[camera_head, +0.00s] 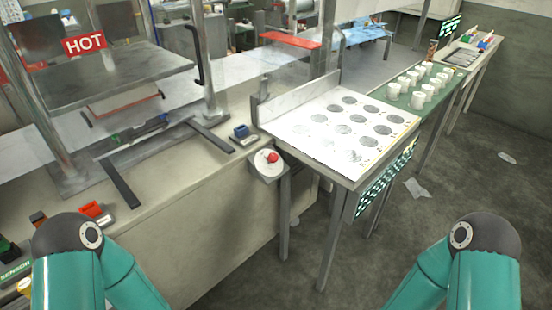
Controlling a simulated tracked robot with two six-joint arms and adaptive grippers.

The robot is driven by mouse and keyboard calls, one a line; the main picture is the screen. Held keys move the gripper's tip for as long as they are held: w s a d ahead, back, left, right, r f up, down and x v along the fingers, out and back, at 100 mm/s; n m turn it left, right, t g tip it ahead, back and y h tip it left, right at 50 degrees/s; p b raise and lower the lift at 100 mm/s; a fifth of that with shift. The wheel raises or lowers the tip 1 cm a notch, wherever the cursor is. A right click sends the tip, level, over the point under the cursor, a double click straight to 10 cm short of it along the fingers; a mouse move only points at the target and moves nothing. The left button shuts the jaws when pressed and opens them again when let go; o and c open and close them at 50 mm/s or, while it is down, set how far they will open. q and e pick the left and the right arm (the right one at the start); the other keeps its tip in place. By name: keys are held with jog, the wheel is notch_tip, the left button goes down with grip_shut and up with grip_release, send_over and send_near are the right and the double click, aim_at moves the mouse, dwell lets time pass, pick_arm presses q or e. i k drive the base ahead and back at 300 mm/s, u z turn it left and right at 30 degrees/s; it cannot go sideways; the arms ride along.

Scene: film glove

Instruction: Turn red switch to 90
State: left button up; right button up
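A red switch knob (272,157) sits on a round pale plate (266,164) at the front right corner of the machine bench, near the middle of the head view. The knob's exact angle is too small to read. Another red switch-like part (91,209) sits on the bench at the left, beside dark and green parts. Only the teal upper links of my two arms show, at the bottom left and bottom right. Neither gripper is in view, and both arms are well apart from the red knob.
A press with a HOT sign (85,43) stands at the left. A white table with round dark spots (300,112) stands right of the knob. Behind it, a green table (449,84) carries several white cups (417,100). The floor (440,215) at the right is mostly clear, with scraps.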

aim_at(273, 158)
jog(key=z, duration=0.85)
jog(key=i, duration=0.2)
jog(key=u, duration=2.8)
jog(key=k, duration=1.15)
jog(key=z, duration=0.55)
jog(key=i, duration=1)
jog(key=z, duration=0.05)
